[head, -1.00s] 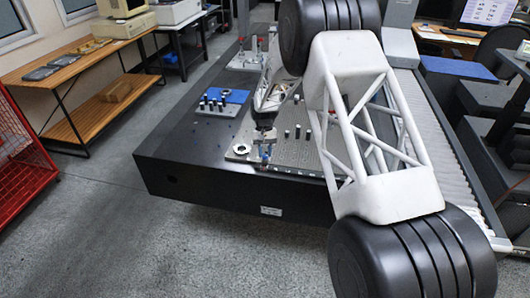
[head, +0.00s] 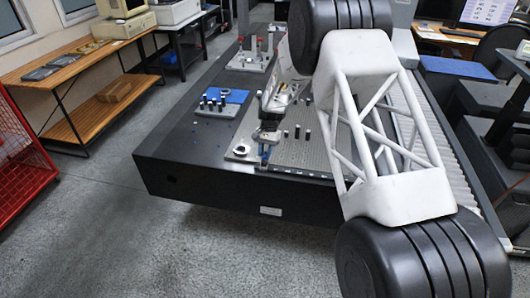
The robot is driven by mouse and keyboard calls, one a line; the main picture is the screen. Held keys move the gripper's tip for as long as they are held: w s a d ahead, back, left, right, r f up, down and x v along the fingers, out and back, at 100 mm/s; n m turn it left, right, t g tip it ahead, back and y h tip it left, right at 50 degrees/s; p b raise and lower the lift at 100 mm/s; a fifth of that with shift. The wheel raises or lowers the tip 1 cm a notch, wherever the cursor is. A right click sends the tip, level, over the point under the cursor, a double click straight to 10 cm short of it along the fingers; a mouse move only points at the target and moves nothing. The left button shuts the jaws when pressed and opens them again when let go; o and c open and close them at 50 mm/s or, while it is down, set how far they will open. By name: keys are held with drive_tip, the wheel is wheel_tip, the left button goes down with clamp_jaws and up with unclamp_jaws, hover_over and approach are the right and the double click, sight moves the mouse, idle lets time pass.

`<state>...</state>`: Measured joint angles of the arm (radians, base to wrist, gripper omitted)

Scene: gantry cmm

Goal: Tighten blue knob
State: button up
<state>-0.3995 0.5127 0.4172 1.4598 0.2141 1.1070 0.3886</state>
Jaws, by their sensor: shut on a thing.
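The blue knob (head: 265,151) shows as a small blue spot near the front edge of the perforated metal plate (head: 305,155). My gripper (head: 265,143) reaches down onto it from above and is shut on it. The fingers hide most of the knob. How far the knob is turned is too small to tell.
A round metal part (head: 241,150) sits left of my gripper on the plate. Several dark pins stand on the plate to the right. The table's front left is bare.

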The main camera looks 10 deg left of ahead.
drive_tip(key=shift+m, duration=0.6)
drive_tip(key=shift+y, duration=0.3)
drive_tip(key=o, duration=0.9)
drive_tip(key=shift+o, duration=0.2)
drive_tip(key=shift+r, duration=0.1)
drive_tip(key=v, duration=0.7)
drive_tip(key=shift+r, duration=0.35)
drive_tip(key=shift+d, duration=0.1)
